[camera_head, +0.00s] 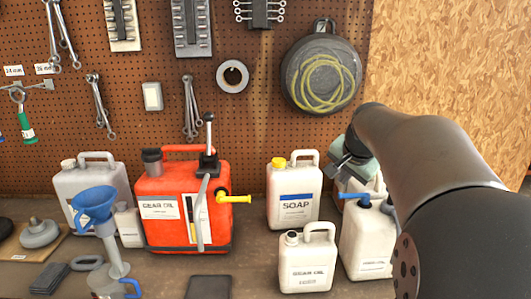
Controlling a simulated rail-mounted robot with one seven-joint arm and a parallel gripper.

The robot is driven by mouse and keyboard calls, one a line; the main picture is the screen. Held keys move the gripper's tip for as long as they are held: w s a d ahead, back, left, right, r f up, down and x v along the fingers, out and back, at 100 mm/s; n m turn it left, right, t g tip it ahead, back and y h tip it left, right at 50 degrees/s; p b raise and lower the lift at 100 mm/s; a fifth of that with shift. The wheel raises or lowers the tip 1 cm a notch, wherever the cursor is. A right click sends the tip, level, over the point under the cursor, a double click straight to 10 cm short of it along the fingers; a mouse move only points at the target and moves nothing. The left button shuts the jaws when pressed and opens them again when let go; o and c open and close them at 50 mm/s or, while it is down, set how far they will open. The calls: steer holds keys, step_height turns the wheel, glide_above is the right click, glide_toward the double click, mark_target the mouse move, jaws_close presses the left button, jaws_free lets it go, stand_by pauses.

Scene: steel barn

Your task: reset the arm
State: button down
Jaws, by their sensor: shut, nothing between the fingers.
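My arm (425,150) reaches in from the right edge and bends down at its far end. My gripper (345,172) is at that end, small and partly hidden by the arm. It is shut with nothing seen in it. It is in front of the pegboard, above the white jugs at the right of the bench.
A red gear oil can (160,235) and blue funnel (95,205) stand left. Tools hang on the pegboard (150,60). The front bench middle holds a dark flat object (208,287).

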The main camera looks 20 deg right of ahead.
steer(key=s+a+f+n+g+y, duration=0.1)
steer(key=s+a+f+n+g, duration=0.2)
steer(key=s+a+f+n, duration=0.3)
steer(key=s+a+f+n+g, duration=0.3)
steer(key=s+a+f+n, duration=0.3)
steer(key=s+a+f, duration=0.7)
steer(key=s+a, duration=0.2)
steer(key=s, duration=0.4)
steer(key=shift+s+a+f+y, duration=0.15)
steer(key=shift+s+f+y, duration=0.1)
steer(key=shift+f+y, duration=0.15)
